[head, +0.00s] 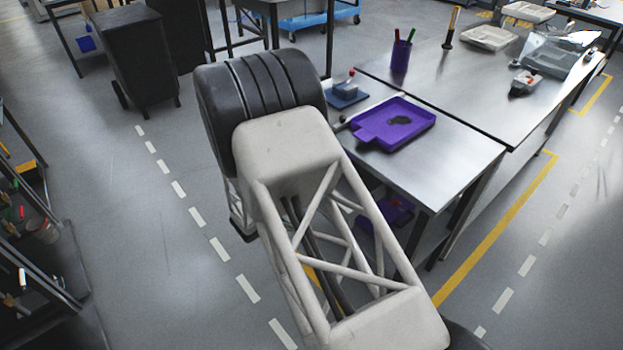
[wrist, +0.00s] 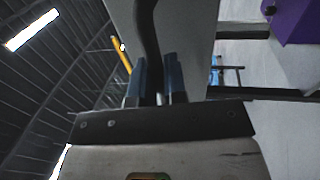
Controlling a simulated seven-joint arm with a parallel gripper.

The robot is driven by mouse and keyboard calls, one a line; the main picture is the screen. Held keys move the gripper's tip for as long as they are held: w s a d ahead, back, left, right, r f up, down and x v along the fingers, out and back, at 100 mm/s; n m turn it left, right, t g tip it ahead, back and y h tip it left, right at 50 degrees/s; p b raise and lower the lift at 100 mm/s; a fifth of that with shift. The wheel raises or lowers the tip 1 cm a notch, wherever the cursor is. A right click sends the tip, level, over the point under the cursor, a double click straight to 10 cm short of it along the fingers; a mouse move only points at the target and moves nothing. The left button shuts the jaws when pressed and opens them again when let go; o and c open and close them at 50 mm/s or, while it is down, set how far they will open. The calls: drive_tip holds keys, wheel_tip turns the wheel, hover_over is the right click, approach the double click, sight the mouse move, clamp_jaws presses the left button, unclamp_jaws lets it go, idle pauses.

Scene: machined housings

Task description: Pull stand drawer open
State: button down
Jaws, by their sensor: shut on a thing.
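My gripper (wrist: 158,78) shows in the wrist view, its two dark blue fingers closed on a dark curved handle (wrist: 146,22). The handle runs up from between the fingers in front of a plain grey panel (wrist: 185,40), which appears to be the stand drawer's front. How far the drawer is out cannot be told. In the head view, my arm hides the gripper, the handle and the drawer.
A steel table (head: 465,150) stands right of my arm, with a purple tray (head: 420,122) near its edge and a blue block (head: 347,95) behind. A purple cup (head: 401,58) holds pens. A dark bin (head: 140,60) stands back left.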

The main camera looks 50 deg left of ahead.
drive_tip(key=s, duration=0.7)
drive_tip(key=c, duration=1.2)
unclamp_jaws()
drive_tip(key=shift+r, duration=0.1)
